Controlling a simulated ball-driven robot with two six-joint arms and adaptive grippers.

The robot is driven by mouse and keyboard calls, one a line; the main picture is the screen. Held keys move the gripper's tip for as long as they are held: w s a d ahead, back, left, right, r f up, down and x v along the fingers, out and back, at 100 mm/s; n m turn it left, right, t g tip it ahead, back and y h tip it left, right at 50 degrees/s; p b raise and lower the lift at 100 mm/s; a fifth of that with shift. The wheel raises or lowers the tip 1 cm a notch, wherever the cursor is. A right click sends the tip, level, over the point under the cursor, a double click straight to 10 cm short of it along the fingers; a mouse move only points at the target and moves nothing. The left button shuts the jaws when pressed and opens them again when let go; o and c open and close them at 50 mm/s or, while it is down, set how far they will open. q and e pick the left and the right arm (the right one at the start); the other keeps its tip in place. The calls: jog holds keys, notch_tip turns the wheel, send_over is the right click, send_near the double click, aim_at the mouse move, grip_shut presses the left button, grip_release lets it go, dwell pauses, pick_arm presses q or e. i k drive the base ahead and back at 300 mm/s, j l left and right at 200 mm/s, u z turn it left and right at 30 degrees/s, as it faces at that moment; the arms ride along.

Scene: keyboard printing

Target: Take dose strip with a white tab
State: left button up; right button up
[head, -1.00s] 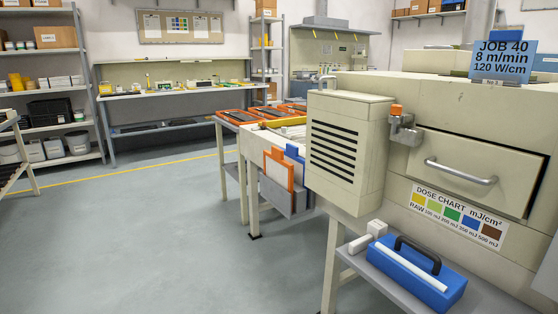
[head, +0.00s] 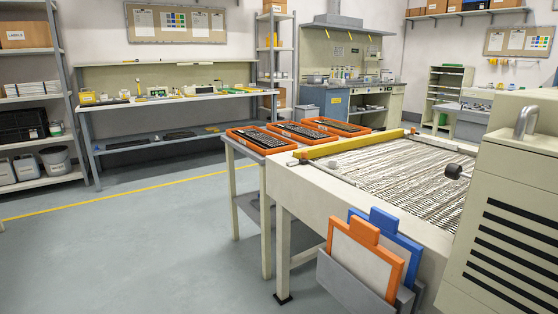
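I cannot make out a dose strip with a white tab in the head view. Small items lie on the long back workbench (head: 170,101), among them a yellow box (head: 88,97), but they are too small to tell apart. Neither of my grippers is in view.
A mesh conveyor (head: 390,175) with a yellow bar fills the right middle. Orange trays (head: 262,139) with dark keys stand at its far end. A louvred cabinet (head: 500,205) blocks the right. Floor (head: 130,240) is clear at left.

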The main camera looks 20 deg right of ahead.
aim_at(332, 163)
jog(key=i+z, duration=0.15)
jog(key=i, duration=0.4)
jog(key=i+j+z, duration=0.1)
jog(key=i, duration=0.4)
jog(key=i+j+z, duration=0.15)
jog(key=i, duration=0.4)
